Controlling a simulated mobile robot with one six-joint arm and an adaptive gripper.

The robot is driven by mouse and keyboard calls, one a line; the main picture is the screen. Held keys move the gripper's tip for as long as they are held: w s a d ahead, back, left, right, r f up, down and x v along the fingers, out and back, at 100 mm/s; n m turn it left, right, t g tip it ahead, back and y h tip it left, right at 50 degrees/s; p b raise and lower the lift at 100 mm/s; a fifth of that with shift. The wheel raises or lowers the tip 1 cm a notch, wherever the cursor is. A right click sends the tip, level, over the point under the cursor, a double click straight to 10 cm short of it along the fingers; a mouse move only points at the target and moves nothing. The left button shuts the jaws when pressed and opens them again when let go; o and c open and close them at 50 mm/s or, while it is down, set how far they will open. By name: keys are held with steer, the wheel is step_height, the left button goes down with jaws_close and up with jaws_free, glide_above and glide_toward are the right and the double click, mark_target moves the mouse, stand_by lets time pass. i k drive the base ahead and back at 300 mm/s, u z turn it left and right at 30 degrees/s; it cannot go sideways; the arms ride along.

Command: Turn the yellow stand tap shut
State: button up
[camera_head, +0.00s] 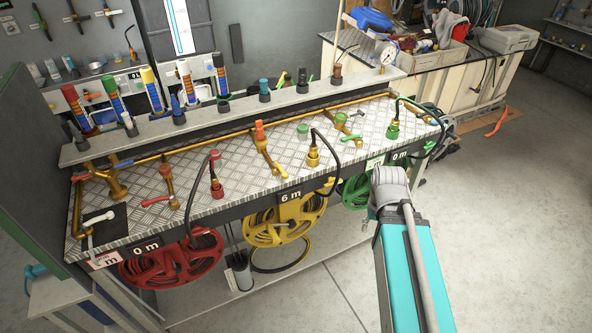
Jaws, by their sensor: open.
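A brass stand tap (264,150) with an orange cap on top stands mid-bench, behind the yellow hose reel (283,222). A yellowish handle seems to slope from it towards the front right; its exact angle is too small to tell. Beside it on the right stands a yellow hose fitting (313,154) with a black hose arching from its top. The reel hangs below the bench front, under a "6 m" label. My teal arm rises from the lower right, its grey joint before the bench's right front. My gripper is not visible.
A red reel (172,262) and a green reel (356,190) hang on either side. A tap with a red lever (156,200) stands left; a green-handled tap (341,119) stands right. Coloured bottles line the back shelf (150,131).

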mark_target(284, 175)
steer(key=z, duration=1.3)
steer(key=k, duration=0.45)
steer(key=u, duration=1.75)
